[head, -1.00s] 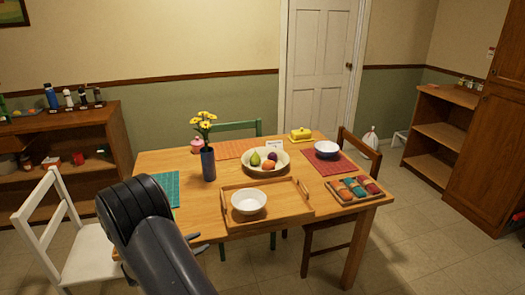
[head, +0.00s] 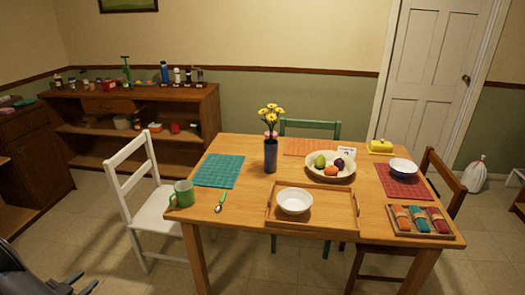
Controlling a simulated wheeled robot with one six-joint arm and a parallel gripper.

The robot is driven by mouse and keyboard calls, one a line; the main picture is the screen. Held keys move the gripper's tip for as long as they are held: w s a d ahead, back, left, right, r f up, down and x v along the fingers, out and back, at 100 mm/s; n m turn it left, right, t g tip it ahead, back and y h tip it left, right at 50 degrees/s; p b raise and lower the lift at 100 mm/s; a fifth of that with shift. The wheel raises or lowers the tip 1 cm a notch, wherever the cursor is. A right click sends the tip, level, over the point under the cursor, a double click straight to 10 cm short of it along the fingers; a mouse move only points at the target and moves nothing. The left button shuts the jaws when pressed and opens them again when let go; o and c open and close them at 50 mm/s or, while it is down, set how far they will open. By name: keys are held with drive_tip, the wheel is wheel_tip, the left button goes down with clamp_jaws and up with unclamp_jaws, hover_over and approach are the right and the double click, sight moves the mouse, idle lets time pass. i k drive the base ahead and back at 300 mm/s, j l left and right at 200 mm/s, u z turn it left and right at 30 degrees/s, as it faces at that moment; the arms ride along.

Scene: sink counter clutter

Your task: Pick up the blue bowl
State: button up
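A bowl with a dark blue outside and a pale inside (head: 403,169) sits upright on the red placemat (head: 412,190) at the right end of the table. A plain white bowl (head: 295,202) stands in the wooden tray (head: 270,218) nearer the front edge. My gripper (head: 84,283) shows at the lower left corner, well away from the table and both bowls. Its two dark fingertips are apart with nothing seen between them. The rest of the gripper is partly cut off by the frame edge.
A fruit bowl (head: 285,168), a flower vase (head: 270,156) and a yellow butter dish (head: 381,146) stand on the table. A napkin tray (head: 447,236) lies in front of the red placemat. A white chair (head: 142,200) and a brown chair (head: 447,180) flank the table.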

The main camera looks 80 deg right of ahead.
sight(402, 168)
drive_tip(key=k+l, duration=0.25)
drive_tip(key=k, duration=0.3)
drive_tip(key=k+l+u, duration=0.1)
drive_tip(key=k, duration=0.4)
drive_tip(key=k+l, duration=0.3)
drive_tip(key=k, duration=0.25)
drive_tip(key=k+l+u, duration=0.1)
drive_tip(key=k+u, duration=0.5)
drive_tip(key=u, duration=0.15)
drive_tip(key=k+u, duration=0.4)
drive_tip(key=k+j+u, duration=0.15)
drive_tip(key=u, duration=0.2)
drive_tip(key=k+l+u, duration=0.15)
drive_tip(key=k+u, duration=0.2)
drive_tip(key=k+l+u, duration=0.1)
drive_tip(key=u, duration=0.3)
drive_tip(key=k+u, duration=0.35)
drive_tip(key=k+z, duration=0.1)
drive_tip(key=z, duration=3.5)
